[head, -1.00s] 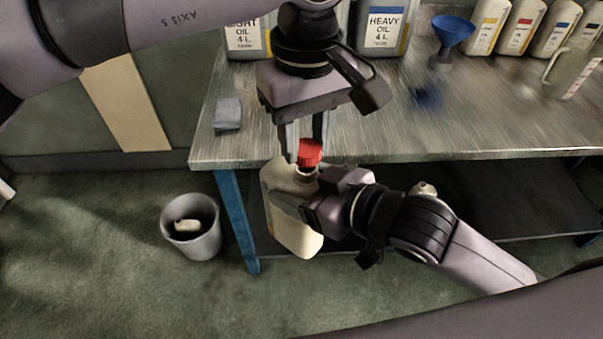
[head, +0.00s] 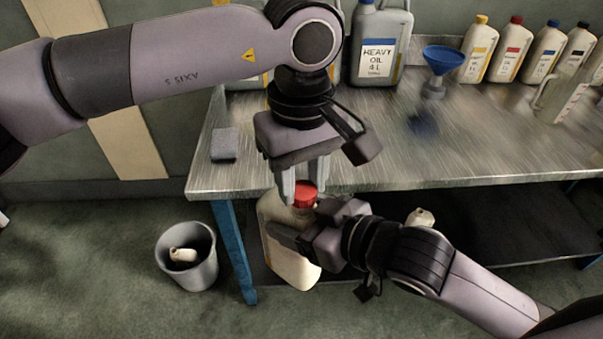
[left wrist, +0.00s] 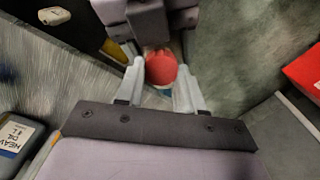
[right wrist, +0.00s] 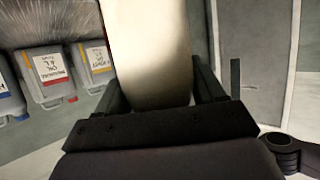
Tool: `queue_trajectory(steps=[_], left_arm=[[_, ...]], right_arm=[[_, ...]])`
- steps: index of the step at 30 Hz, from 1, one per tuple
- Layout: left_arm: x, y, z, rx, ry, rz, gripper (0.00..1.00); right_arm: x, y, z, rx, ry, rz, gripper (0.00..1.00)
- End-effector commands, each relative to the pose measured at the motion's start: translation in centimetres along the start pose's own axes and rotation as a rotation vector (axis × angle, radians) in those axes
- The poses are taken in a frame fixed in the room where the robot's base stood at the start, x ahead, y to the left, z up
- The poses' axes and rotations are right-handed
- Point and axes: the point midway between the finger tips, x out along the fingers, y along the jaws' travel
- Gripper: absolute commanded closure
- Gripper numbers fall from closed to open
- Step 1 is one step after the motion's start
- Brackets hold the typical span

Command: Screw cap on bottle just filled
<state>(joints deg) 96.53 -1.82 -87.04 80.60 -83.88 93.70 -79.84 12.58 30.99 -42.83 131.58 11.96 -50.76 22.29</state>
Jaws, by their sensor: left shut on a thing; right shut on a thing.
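The cream bottle (head: 290,257) is upright in front of the table's front edge, and its body also fills the middle of the right wrist view (right wrist: 147,60). My right gripper (head: 285,226) is shut on the bottle near its upper part. The red cap (head: 305,194) is at the bottle's mouth, and it also shows in the left wrist view (left wrist: 161,69). My left gripper (head: 298,196) points down from above and is shut on the cap. The fingers partly hide the cap and neck, so I cannot tell whether the threads are engaged.
The metal table (head: 300,180) holds a grey block (head: 224,144), a heavy oil canister (head: 380,45), a blue funnel (head: 443,60), a clear jug (head: 562,98) and several small oil bottles. A grey bin (head: 188,258) stands on the floor at left.

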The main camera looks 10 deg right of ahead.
Motion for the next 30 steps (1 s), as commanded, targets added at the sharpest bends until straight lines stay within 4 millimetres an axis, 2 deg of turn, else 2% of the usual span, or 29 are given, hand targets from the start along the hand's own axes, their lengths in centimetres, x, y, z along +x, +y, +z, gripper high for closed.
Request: queue_trajectory(steps=[25, 26, 30], left_arm=[[1.1, 0.0, 0.0, -0.001, 0.0, -0.001, 0.91], [1.1, 0.0, 0.0, -0.001, 0.0, 0.0, 0.91], [1.1, 0.0, 0.0, 0.051, 0.0, 0.0, 0.91]], right_arm=[[0.0, 0.0, -0.1, -0.001, 0.004, 0.0, 0.97], [0.0, 0.0, -0.1, -0.001, 0.004, 0.0, 1.0], [0.0, 0.0, -0.1, -0.001, 0.004, 0.0, 1.0]])
